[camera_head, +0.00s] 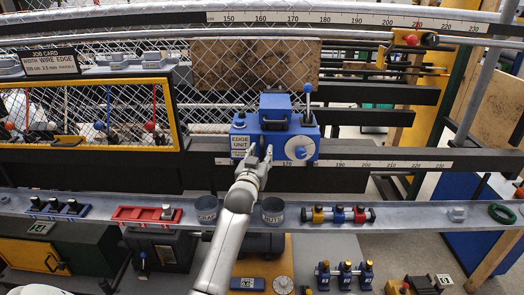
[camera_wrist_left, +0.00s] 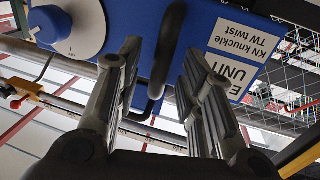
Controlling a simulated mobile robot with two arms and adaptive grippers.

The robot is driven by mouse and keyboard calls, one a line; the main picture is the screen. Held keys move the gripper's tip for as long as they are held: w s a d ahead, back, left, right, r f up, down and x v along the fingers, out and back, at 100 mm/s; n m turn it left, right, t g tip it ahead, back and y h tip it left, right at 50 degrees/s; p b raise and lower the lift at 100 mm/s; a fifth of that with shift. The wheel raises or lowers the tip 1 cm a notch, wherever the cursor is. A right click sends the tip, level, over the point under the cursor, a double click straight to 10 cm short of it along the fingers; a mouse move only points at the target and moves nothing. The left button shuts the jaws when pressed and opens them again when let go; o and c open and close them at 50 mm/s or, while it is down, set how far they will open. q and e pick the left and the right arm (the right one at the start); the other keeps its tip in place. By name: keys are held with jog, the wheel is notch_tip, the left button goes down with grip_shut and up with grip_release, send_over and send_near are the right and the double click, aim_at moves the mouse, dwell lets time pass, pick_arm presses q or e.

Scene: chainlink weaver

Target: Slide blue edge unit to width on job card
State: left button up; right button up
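The blue edge unit (camera_head: 275,132) sits on the dark rail in the middle of the head view, with a white label, a round white dial and a blue-knobbed lever. A number scale (camera_head: 400,164) runs along the rail, partly hidden behind the unit. The job card (camera_head: 52,62) hangs at the upper left; its small width figure is hard to read. My left gripper (camera_head: 258,158) is at the unit's front. In the left wrist view the fingers (camera_wrist_left: 158,75) are apart, with a dark handle (camera_wrist_left: 162,65) between them; clear contact does not show. My right gripper is not in view.
A second scale (camera_head: 345,19) runs along the upper rail, with a red-knobbed yellow slider (camera_head: 411,39) at right. The grey shelf (camera_head: 405,217) in front carries two cups, coloured blocks and a green ring (camera_head: 502,214). The rail right of the unit looks clear.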

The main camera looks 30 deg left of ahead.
pick_arm(q)
jog(key=shift+x, duration=0.8)
grip_shut()
